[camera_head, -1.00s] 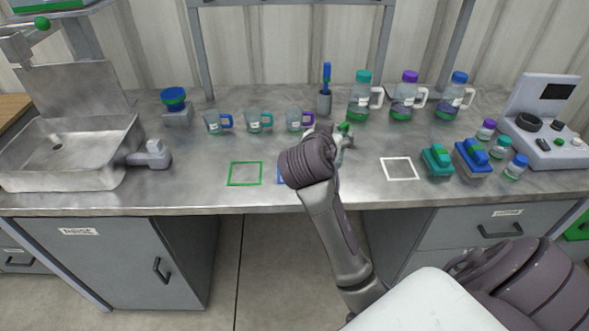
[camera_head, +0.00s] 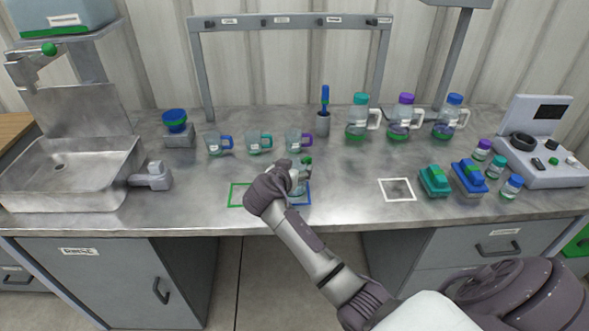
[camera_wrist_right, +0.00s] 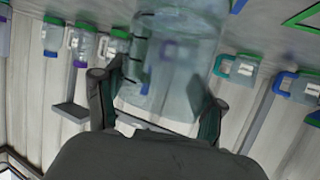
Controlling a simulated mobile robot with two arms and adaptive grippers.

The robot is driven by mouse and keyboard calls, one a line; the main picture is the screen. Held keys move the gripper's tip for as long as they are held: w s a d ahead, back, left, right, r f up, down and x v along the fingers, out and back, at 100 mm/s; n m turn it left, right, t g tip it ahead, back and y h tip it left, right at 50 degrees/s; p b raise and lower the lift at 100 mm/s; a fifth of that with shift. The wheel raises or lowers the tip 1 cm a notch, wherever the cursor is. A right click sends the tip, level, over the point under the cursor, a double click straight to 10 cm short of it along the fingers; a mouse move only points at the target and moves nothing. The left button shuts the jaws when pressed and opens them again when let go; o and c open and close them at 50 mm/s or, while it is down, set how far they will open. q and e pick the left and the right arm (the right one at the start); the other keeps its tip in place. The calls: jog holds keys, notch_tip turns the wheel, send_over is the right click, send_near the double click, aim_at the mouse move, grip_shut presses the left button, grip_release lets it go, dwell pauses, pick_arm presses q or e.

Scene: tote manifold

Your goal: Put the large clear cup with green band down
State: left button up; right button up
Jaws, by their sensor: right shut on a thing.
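My right gripper (camera_head: 290,176) is shut on the large clear cup (camera_head: 300,185), which stands or hovers at the blue square outline (camera_head: 309,194); I cannot tell whether it touches the counter. A bit of green shows at the cup's far top edge. In the right wrist view the clear cup (camera_wrist_right: 178,60) fills the space between the two fingers of the right gripper (camera_wrist_right: 160,105). The fingers lie on either side of its wall. A green band around the cup is not clear. My left gripper is out of view.
A green square outline (camera_head: 231,195) lies left of the cup and a white one (camera_head: 397,179) to the right. Several small mugs (camera_head: 258,142) stand behind. Handled bottles (camera_head: 357,118) stand back right. A sink (camera_head: 65,175) is at the left.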

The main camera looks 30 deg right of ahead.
jog(key=shift+f, duration=0.6)
jog(key=shift+f, duration=0.25)
jog(key=o, duration=1.2)
jog(key=shift+r, duration=0.1)
